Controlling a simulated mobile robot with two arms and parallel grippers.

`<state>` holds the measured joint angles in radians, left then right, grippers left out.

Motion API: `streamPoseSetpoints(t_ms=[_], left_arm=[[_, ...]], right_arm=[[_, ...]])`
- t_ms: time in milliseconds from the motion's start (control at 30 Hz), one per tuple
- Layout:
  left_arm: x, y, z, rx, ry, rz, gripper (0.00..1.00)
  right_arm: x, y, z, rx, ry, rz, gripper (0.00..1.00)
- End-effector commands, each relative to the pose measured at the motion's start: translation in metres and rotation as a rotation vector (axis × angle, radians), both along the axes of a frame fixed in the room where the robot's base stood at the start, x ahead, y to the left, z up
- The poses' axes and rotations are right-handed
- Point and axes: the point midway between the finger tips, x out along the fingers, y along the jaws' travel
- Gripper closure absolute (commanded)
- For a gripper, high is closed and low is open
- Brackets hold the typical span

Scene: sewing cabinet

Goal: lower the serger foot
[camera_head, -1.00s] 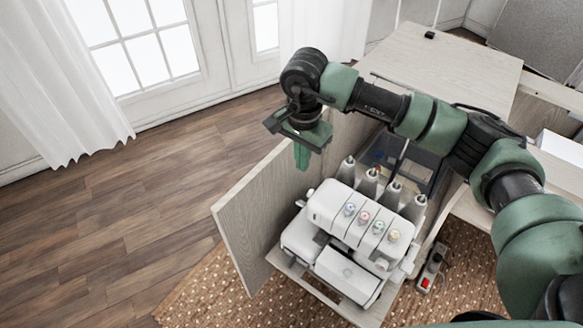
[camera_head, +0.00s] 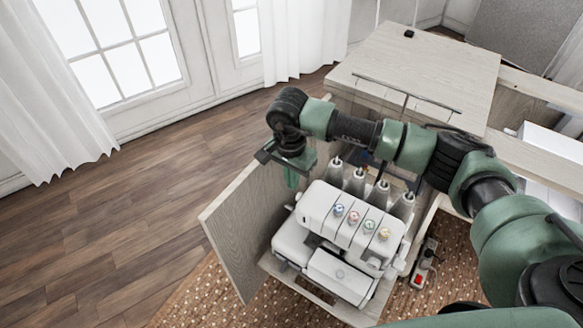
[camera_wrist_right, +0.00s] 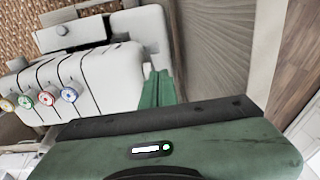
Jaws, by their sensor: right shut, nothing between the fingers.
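The white serger (camera_head: 335,240) stands on the cabinet shelf, with colored tension dials on its front and thread cones behind. It also shows in the right wrist view (camera_wrist_right: 115,75), dials at the left. The serger foot is too small to make out in the head view and is not clear in the wrist view. My right gripper (camera_head: 291,180) is shut and empty, pointing down behind the serger's left end, beside the open cabinet door. In the wrist view its green fingers (camera_wrist_right: 158,88) are together close to the serger's end. My left gripper is not in view.
The open wooden cabinet door (camera_head: 245,228) stands left of the serger, close to my right gripper. The cabinet top (camera_head: 425,70) lies behind my right arm. A power strip (camera_head: 424,265) is right of the serger. Open floor (camera_head: 110,235) lies at the left.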

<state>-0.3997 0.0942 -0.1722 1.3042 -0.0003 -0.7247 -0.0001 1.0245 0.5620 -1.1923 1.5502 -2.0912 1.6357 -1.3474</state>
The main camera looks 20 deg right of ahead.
Motion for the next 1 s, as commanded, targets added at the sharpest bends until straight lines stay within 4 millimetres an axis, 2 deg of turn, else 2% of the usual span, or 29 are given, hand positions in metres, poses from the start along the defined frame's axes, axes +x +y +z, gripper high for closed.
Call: streamPoseSetpoints(t_ms=[33,100,333,700,967,1000], left_arm=[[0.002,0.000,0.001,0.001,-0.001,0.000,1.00],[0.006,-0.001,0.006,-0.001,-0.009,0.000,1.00],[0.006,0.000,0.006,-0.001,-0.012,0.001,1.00],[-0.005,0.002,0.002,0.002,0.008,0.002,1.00],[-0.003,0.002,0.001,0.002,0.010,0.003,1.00],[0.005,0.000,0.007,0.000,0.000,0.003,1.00]], right_arm=[[0.000,0.000,-0.012,0.000,0.003,0.000,1.00],[-0.004,0.004,-0.022,0.002,0.004,0.004,1.00],[-0.011,0.014,-0.043,0.000,0.000,0.001,1.00],[-0.012,0.016,-0.047,0.001,-0.001,0.001,1.00],[-0.013,0.017,-0.048,0.000,-0.001,0.002,1.00],[-0.013,0.018,-0.049,0.000,-0.002,0.002,1.00]])
